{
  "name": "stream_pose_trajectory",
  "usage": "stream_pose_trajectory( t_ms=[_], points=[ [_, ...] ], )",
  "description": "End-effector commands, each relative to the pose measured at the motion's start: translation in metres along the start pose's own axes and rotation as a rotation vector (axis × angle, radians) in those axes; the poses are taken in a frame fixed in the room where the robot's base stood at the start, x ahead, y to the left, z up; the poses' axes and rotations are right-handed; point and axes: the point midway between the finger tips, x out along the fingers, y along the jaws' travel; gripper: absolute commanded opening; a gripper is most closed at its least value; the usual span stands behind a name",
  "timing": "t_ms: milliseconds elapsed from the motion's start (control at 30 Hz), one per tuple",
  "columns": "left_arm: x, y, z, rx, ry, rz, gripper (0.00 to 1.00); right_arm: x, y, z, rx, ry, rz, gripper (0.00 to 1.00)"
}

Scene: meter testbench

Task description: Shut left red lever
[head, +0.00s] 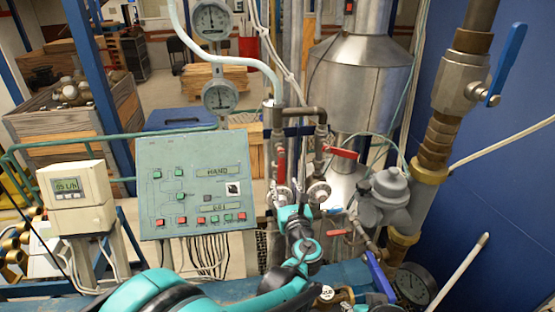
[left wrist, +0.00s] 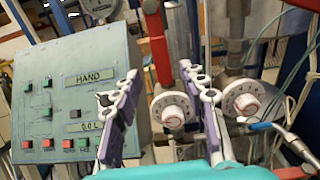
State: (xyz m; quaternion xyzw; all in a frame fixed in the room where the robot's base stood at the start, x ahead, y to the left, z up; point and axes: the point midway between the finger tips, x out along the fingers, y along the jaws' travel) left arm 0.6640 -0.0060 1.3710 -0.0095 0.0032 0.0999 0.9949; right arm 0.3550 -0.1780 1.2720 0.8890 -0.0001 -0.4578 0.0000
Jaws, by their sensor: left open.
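The left red lever (head: 281,166) hangs upright on the left pipe of the valve pair in the head view. In the left wrist view the red lever (left wrist: 158,50) stands between the two finger tips, with no clear contact. My left gripper (head: 293,200) is open just below and in front of the lever; its fingers (left wrist: 159,72) point up towards it, spread apart. The exact depth gap cannot be told. A second red lever (head: 341,153) sticks out sideways on the right pipe. My right gripper is not in view.
Two white round dials (left wrist: 172,110) (left wrist: 243,98) sit behind the fingers. A green control panel (head: 193,183) stands left of the pipes. A blue-handled valve (head: 507,60) and a grey meter (head: 388,190) are at the right. Pipes crowd the space around the gripper.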

Motion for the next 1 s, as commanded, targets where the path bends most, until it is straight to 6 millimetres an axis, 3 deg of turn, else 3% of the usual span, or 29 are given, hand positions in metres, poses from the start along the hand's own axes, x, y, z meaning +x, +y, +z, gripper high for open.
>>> stream_pose_trajectory(
  t_ms=[500, 867, 900, 1000],
  points=[
    [0.069, -0.003, 0.001, 0.02, -0.008, -0.003, 0.42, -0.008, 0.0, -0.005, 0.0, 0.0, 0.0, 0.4],
    [0.078, -0.003, 0.001, 0.019, -0.007, -0.004, 0.42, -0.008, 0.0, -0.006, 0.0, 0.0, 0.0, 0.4],
    [0.078, -0.003, 0.001, 0.019, -0.007, -0.004, 0.4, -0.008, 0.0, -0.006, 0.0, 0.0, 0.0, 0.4],
    [0.078, -0.003, 0.001, 0.019, -0.007, -0.004, 0.13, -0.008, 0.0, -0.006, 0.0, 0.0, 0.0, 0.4]
  ],
)
